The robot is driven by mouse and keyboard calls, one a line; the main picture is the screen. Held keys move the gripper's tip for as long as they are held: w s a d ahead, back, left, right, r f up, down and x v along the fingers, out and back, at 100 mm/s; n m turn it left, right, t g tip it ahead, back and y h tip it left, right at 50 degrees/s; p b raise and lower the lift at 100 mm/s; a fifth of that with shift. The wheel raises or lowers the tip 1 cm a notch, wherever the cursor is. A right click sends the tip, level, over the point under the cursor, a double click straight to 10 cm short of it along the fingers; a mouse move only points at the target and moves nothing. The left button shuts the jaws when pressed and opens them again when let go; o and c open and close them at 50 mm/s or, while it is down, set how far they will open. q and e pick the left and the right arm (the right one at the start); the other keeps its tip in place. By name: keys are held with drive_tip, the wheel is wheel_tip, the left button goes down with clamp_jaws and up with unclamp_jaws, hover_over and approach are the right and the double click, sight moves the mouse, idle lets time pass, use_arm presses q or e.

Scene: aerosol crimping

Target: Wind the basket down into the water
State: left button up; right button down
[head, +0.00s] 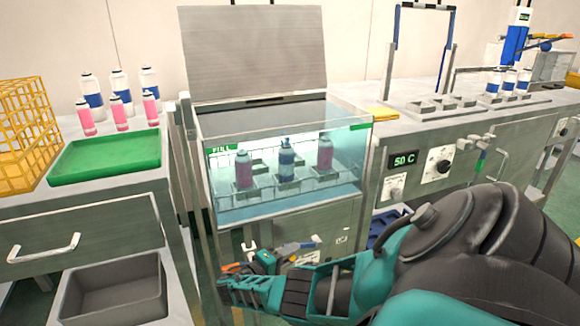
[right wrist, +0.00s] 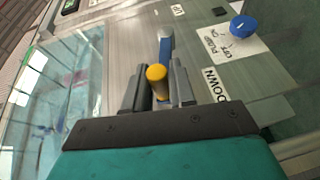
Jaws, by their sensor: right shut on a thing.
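The water tank (head: 345,150) has a clear front and a raised metal lid (head: 252,50). A wire basket (head: 262,190) inside it carries two pink cans (head: 244,170) and a blue-and-white can (head: 286,160), all upright. I see them through the glass and cannot tell exactly how deep the basket sits. In the right wrist view, my right gripper (right wrist: 158,92) is shut around the yellow knob (right wrist: 157,73) of a crank, whose blue-grey arm (right wrist: 166,45) runs away from the knob. The crank is on the tank's metal front. My left gripper is not in view.
A DOWN label (right wrist: 222,85) and a blue pump switch (right wrist: 243,27) are beside the crank. On the left are a green tray (head: 105,158), a yellow rack (head: 25,135) and several cans. On the right is a heated counter with a 50 C display (head: 403,159).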

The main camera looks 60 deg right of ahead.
drive_tip(key=shift+f+b, duration=0.6)
drive_tip(key=shift+f, duration=0.3)
use_arm(q)
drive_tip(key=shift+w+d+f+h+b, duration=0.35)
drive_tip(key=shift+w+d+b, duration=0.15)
drive_tip(key=shift+b, duration=0.1)
use_arm(e)
drive_tip(key=shift+f, duration=0.5)
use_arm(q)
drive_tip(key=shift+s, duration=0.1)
use_arm(e)
drive_tip(key=c, duration=1.1)
unclamp_jaws()
drive_tip(key=shift+f, duration=0.1)
drive_tip(key=shift+o, duration=0.3)
drive_tip(key=shift+a, duration=0.1)
